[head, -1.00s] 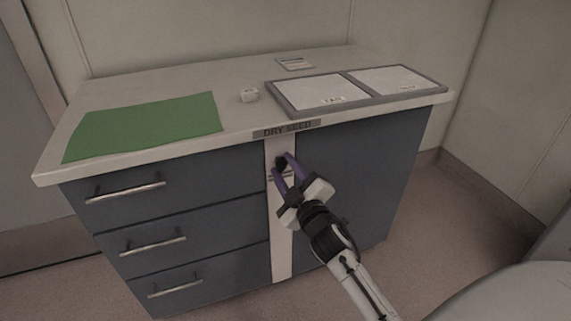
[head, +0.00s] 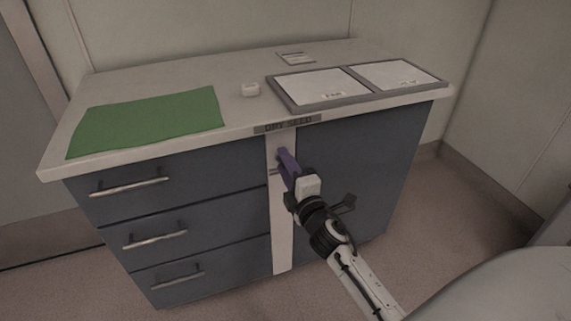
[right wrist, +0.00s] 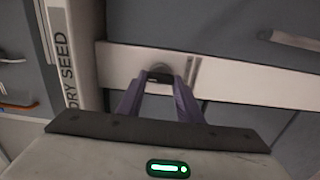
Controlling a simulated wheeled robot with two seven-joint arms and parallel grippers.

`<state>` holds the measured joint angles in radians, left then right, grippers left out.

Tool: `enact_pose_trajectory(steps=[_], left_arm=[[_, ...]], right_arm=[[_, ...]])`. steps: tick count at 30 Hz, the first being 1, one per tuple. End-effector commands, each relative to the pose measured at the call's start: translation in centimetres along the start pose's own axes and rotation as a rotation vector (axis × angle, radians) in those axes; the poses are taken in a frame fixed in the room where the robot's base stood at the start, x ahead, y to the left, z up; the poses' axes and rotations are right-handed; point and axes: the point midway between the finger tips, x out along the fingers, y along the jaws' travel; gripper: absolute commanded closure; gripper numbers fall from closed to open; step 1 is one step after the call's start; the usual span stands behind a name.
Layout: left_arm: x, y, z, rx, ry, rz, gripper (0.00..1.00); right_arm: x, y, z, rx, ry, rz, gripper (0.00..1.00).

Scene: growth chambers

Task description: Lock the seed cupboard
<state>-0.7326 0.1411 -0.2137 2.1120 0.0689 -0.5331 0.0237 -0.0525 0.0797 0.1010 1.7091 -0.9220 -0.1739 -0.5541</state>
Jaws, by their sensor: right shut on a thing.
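The seed cupboard (head: 360,180) is a dark blue-grey unit with a pale top and a "DRY SEED" label (head: 287,125) on its front edge. A pale vertical strip (head: 282,240) runs between the drawers and the plain right-hand front. My right gripper (head: 284,158) is at the upper part of this strip. In the right wrist view its purple fingers (right wrist: 160,88) are shut on a small dark key or knob (right wrist: 160,76) in front of a round grey lock plate (right wrist: 160,68) on the strip. The fingers hide most of it. My left gripper is not in view.
Several drawers with bar handles (head: 130,186) are on the left. On the top lie a green mat (head: 150,120), a small white block (head: 250,89), a grey-framed double tray (head: 355,97) and a small card (head: 296,58). Floor at right is clear.

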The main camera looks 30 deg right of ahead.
Motion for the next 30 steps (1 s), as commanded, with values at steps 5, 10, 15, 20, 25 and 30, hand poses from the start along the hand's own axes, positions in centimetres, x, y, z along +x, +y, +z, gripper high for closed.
enact_pose_trajectory(steps=[5,10,15,20,25,30], left_arm=[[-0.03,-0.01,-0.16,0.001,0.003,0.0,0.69],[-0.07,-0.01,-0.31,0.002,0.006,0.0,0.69],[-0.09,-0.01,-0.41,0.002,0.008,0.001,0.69],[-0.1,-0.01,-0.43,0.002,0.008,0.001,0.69],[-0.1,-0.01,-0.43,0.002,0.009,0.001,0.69],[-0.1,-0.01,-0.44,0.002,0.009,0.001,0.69]], right_arm=[[0.0,-0.02,-0.06,-0.028,0.002,0.0,0.9],[0.0,-0.02,-0.06,-0.036,0.002,0.0,0.9],[0.0,-0.02,-0.05,-0.036,0.002,0.0,0.9],[0.0,-0.02,-0.04,-0.036,0.001,0.0,0.54],[0.0,-0.02,-0.02,-0.034,0.001,0.0,0.49],[-0.12,-0.02,-0.01,-0.033,0.0,0.0,0.49]])
